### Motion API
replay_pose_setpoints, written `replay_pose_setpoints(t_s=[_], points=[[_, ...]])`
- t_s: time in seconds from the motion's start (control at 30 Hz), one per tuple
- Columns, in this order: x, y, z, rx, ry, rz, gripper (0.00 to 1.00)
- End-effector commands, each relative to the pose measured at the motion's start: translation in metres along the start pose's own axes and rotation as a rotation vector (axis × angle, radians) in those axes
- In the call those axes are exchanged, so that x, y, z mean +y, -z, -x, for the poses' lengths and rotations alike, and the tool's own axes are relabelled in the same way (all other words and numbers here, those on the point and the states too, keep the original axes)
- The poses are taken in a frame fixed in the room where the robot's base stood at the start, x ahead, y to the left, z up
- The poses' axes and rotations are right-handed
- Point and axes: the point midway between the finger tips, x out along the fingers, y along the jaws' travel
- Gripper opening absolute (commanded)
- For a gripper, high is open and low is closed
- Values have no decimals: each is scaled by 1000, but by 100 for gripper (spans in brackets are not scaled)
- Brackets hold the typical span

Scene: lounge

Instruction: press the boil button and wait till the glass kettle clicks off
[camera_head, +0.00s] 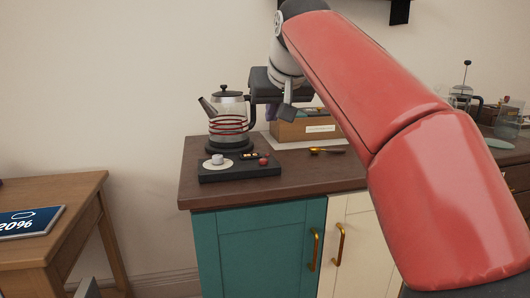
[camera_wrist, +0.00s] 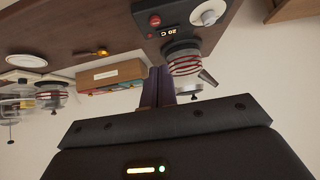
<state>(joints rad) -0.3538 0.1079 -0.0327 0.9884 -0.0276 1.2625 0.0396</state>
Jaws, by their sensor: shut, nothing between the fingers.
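The glass kettle (camera_head: 229,127) has red rings around its body, a black lid and a dark spout. It stands upright at the back of a black control base (camera_head: 240,174). In the wrist view, which is upside down, the display (camera_wrist: 178,31) appears to read 20 C, beside the red button (camera_wrist: 154,20). My gripper (camera_head: 270,116) is shut and empty, beside the kettle on its right, above the counter and apart from the button.
A wooden box (camera_head: 302,130) with a white label stands behind and right of the base. A spoon (camera_head: 327,151) lies on the brown counter (camera_head: 310,175). A French press (camera_head: 462,98) stands farther right. A wooden table (camera_head: 78,222) with a tablet is at left.

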Motion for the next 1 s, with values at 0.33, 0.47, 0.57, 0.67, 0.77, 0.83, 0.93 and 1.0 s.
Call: replay_pose_setpoints(t_s=[0.33,0.47,0.57,0.67,0.77,0.83,0.93,1.0], points=[[0,0,-2,1,0,0,0],[0,0,-14,-1,0,0,0],[0,-1,-31,-1,0,0,0],[0,-1,-53,-2,0,-1,0],[0,-1,-75,-3,-1,-1,0],[0,0,-89,-1,-1,0,0],[0,-5,-107,0,0,0,0],[0,-14,-114,0,0,0,0]])
